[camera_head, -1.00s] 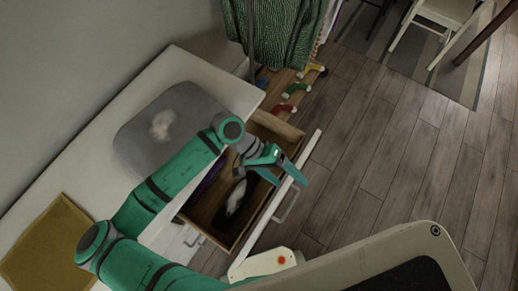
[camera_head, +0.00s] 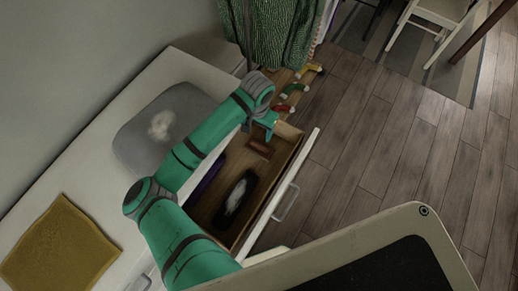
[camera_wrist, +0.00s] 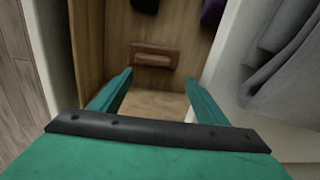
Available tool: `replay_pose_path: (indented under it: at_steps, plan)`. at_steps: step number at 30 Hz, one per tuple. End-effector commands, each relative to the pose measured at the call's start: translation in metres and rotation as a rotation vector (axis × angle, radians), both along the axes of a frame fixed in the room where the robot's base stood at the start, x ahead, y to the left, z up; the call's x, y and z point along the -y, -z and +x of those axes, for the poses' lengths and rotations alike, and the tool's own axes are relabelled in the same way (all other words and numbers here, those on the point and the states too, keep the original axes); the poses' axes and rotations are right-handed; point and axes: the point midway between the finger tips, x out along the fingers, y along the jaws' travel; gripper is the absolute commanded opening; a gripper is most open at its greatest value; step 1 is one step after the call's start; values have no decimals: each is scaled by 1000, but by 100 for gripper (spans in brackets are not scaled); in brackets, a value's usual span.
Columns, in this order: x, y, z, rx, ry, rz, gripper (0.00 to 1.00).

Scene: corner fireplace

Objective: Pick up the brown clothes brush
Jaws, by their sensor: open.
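The brown clothes brush (camera_head: 260,149) lies in the open drawer (camera_head: 222,211), near its far end. It also shows in the wrist view (camera_wrist: 154,57), lying across the drawer floor beyond my fingertips. My gripper (camera_head: 268,122) is above the far end of the drawer in the head view, partly hidden by my arm. In the wrist view my gripper (camera_wrist: 158,82) is open, its two green fingers apart with nothing between them. The brush lies ahead of the gap, apart from the fingers.
A dark object with a pale patch (camera_head: 237,198) and a purple item (camera_head: 207,176) share the drawer. A grey folded cloth (camera_head: 165,125) and a mustard cloth (camera_head: 60,243) lie on the white top. Green clothing (camera_head: 275,35) hangs beyond the drawer.

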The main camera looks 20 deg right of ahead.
Motion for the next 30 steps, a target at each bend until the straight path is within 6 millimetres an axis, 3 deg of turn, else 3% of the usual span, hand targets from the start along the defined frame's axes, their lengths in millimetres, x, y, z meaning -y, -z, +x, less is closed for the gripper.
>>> replay_pose_path:
  at_steps: [1,3,11,19,27,30]
  plan:
    - [8,34,-16,-53,10,-7,76]
    - [8,43,-15,-53,9,-7,76]
    - [4,58,-14,-47,1,-5,76]
    - [7,93,-16,-45,5,-4,76]
    - [7,97,-16,-43,6,-3,76]
    - [7,97,-15,-43,6,-3,52]
